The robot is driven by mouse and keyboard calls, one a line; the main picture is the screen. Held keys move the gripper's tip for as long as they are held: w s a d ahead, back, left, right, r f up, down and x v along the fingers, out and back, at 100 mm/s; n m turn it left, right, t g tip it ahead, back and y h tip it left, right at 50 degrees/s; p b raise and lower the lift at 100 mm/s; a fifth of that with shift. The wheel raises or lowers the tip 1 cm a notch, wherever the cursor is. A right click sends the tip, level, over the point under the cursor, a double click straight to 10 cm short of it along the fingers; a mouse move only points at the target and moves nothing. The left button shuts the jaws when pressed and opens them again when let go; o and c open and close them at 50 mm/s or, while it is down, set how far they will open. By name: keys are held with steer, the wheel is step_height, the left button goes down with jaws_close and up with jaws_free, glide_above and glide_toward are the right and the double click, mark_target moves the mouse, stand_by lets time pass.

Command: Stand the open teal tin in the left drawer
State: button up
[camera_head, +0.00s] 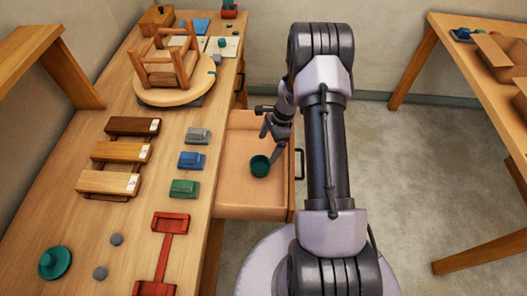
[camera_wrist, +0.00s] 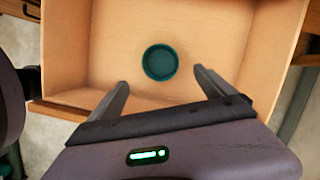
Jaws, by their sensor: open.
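The open teal tin (camera_head: 260,166) stands upright on the floor of the pulled-out drawer (camera_head: 240,198), with its open top facing up. In the wrist view the tin (camera_wrist: 160,62) shows as a round dark teal cup, apart from the drawer walls. My gripper (camera_wrist: 163,88) is open and empty, with its fingers spread on either side just short of the tin in the picture. In the head view my gripper (camera_head: 270,140) is over the drawer, above and close to the tin. No finger visibly touches the tin.
The workbench (camera_head: 80,215) holds an upturned stool (camera_head: 165,65) on a round disc, wooden blocks (camera_head: 108,183), coloured blocks (camera_head: 192,160), a red part (camera_head: 168,223) and a teal lid-like disc (camera_head: 55,262). Another table (camera_head: 460,50) with a cardboard box stands at right. The drawer floor around the tin is clear.

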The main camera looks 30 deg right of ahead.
steer(key=w+a+r+n+t+h, duration=0.1)
steer(key=a+r+n, duration=0.15)
steer(key=r, duration=0.65)
steer(key=a+r+n, duration=0.2)
steer(key=a+r, duration=0.1)
steer(key=r, duration=0.5)
steer(key=s+a+r+n+t, duration=0.1)
steer(key=s+a+r+n, duration=0.2)
steer(key=r, duration=0.4)
steer(key=s+a+r+n, duration=0.2)
steer(key=s+a+r, duration=0.2)
steer(key=a+r, duration=0.25)
steer(key=s+a+r+n+t, duration=0.1)
steer(key=s+a+r+n, duration=0.2)
steer(key=s, duration=0.5)
steer(key=s+a+r+n+t, duration=0.2)
steer(key=s+a+r+n, duration=0.1)
steer(key=s, duration=0.5)
steer(key=shift+s+a+r+n, duration=0.15)
steer(key=shift+a+r+n, duration=0.1)
steer(key=shift+a+n, duration=0.1)
